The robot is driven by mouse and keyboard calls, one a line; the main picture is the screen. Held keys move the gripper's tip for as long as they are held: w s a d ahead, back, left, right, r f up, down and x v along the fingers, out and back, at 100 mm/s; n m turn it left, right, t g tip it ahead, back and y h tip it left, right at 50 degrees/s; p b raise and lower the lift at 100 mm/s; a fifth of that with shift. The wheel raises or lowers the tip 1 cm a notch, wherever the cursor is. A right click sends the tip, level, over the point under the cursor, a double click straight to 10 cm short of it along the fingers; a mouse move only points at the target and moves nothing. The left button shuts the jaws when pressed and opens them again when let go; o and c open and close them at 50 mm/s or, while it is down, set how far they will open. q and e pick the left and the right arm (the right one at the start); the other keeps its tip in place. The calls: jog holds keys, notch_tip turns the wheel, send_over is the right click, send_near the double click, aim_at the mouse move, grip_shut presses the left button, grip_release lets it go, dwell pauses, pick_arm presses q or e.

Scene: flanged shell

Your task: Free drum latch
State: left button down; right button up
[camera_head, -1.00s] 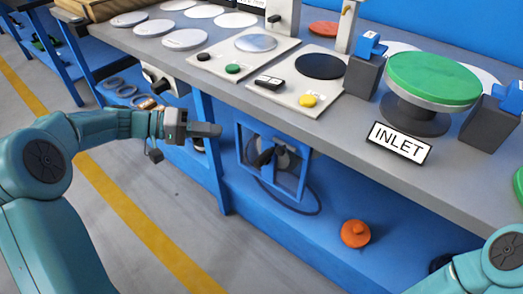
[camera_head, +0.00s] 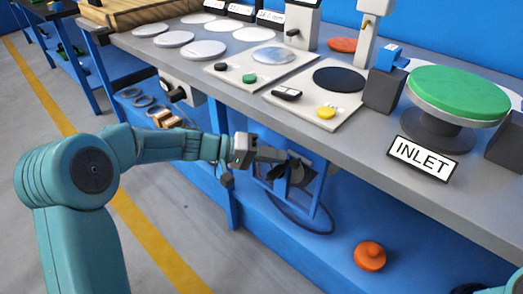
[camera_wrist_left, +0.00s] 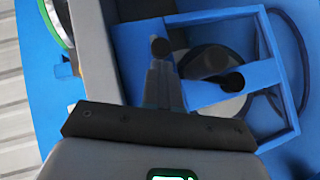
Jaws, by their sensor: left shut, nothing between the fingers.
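A blue square frame (camera_head: 318,200) hangs under the front of the bench, with a dark round drum-like part (camera_head: 298,172) and black handle pieces inside. In the left wrist view the frame (camera_wrist_left: 285,95) surrounds a grey and black round part (camera_wrist_left: 212,62) with a blue bar across it. My left gripper (camera_head: 284,157) is shut and empty, reaching in from the left in front of the frame. In the left wrist view its fingers (camera_wrist_left: 163,85) point at a dark round knob (camera_wrist_left: 160,46); I cannot tell whether they touch it. My right gripper is out of view.
The grey bench top (camera_head: 345,135) overhangs just above the left gripper. A green-topped round pedestal (camera_head: 455,92) and an INLET sign (camera_head: 423,157) stand on it. An orange knobbed part (camera_head: 370,256) lies on the blue lower shelf. A blue leg (camera_head: 228,195) stands left of the frame.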

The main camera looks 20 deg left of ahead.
aim_at(287, 164)
pick_arm(q)
jog(key=shift+s+d+f, duration=0.1)
jog(key=shift+d, duration=0.15)
jog(key=shift+d+f+b, duration=0.1)
jog(key=shift+d+b, duration=0.15)
jog(key=shift+b, duration=0.05)
jog(key=d+b, duration=0.1)
jog(key=s+d+b, duration=0.1)
jog(key=d, duration=0.1)
jog(key=shift+s, duration=0.1)
jog(key=shift+a, duration=0.15)
